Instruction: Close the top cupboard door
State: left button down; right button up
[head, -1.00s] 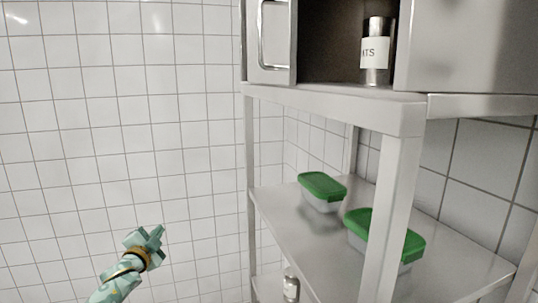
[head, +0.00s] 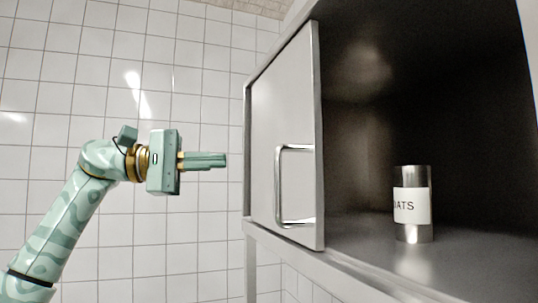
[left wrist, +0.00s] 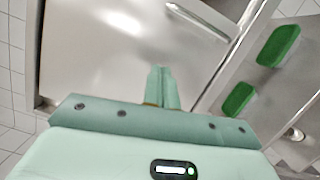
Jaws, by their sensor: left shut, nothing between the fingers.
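The top cupboard (head: 365,130) is a steel box with a dark, open front. Its steel door (head: 285,130) stands open at the left side, with a silver bar handle (head: 280,184) near its right edge. My left gripper (head: 226,160) is shut and empty, left of the door and level with its middle. In the head view a gap shows between the fingertips and the door. In the left wrist view, the shut fingers (left wrist: 163,72) point toward the door panel (left wrist: 95,55), with the handle (left wrist: 198,20) beyond. My right gripper is out of view.
A canister labelled OATS (head: 412,205) stands inside the cupboard. The white tiled wall (head: 60,90) is behind my left arm, with free room left of the door.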

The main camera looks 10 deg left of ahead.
aim_at(286, 156)
pick_arm(q)
jog(key=p+x, duration=0.1)
jog(key=x, duration=0.2)
jog(key=p+x, duration=0.1)
jog(key=x, duration=0.3)
jog(key=p+x, duration=0.1)
jog(key=x, duration=0.2)
jog(key=shift+d+r, duration=0.15)
jog(key=shift+r, duration=0.2)
jog(key=s, duration=0.1)
jog(key=s+d, duration=0.1)
jog(key=s, duration=0.1)
jog(key=shift+s+d+r+p, duration=0.2)
jog(key=shift+d+p, duration=0.1)
jog(key=shift+p, duration=0.1)
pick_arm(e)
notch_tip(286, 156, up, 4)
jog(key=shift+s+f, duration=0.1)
pick_arm(q)
jog(key=shift+d, duration=0.1)
jog(key=shift+s, duration=0.1)
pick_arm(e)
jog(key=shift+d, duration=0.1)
